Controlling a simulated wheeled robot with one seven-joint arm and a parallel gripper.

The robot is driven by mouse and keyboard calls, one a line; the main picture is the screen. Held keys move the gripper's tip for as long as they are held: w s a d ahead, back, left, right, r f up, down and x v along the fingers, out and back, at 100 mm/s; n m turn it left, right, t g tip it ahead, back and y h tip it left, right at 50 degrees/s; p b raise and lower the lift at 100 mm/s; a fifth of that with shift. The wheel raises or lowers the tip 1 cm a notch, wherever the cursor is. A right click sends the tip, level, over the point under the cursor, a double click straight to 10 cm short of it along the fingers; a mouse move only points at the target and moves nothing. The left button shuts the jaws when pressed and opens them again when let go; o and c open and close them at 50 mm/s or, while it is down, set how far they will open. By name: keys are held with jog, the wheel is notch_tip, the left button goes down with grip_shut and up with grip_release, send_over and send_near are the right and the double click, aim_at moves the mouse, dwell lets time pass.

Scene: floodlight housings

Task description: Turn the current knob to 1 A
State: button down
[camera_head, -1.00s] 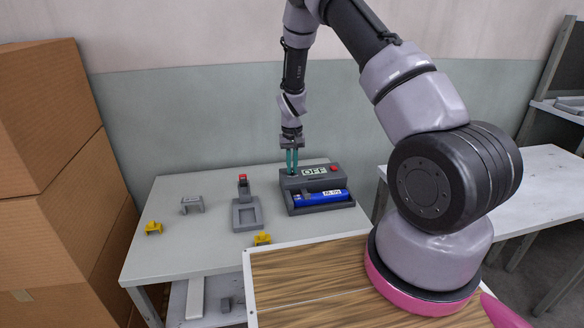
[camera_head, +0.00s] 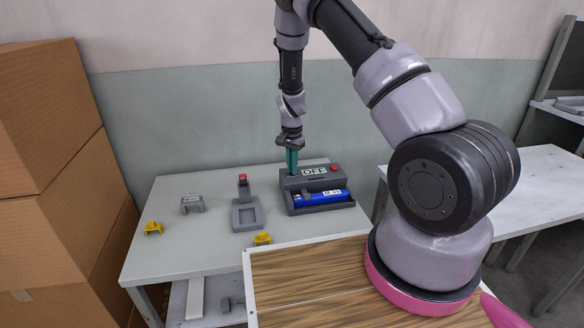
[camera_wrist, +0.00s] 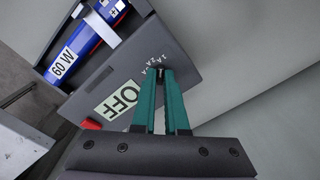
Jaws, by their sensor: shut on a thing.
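The grey power unit (camera_head: 290,184) stands at the back right of the table, with a display reading OFF (camera_head: 314,171). The display also shows in the wrist view (camera_wrist: 118,98). My gripper (camera_head: 292,173) points down at the left end of the unit's top. In the wrist view my gripper (camera_wrist: 161,73) has its green fingertips closed on the small dark current knob (camera_wrist: 160,71), which they mostly hide. Printed scale marks (camera_wrist: 148,62), with 1 A and 2 A among them, lie beside the knob. The knob's exact pointing is hidden.
A red button (camera_head: 334,168) is on the unit's top right, and a blue 60 W battery (camera_head: 318,199) lies in its front tray. A grey stand with a red top (camera_head: 244,205), a grey bracket (camera_head: 192,204) and yellow brackets (camera_head: 153,228) (camera_head: 262,239) stand to the left.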

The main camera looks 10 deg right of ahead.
dwell(0.3)
jog(key=c, duration=0.9)
grip_release()
jog(key=shift+c, duration=0.2)
jog(key=shift+r, duration=0.15)
notch_tip(320, 180, up, 10)
jog(key=shift+r, duration=0.25)
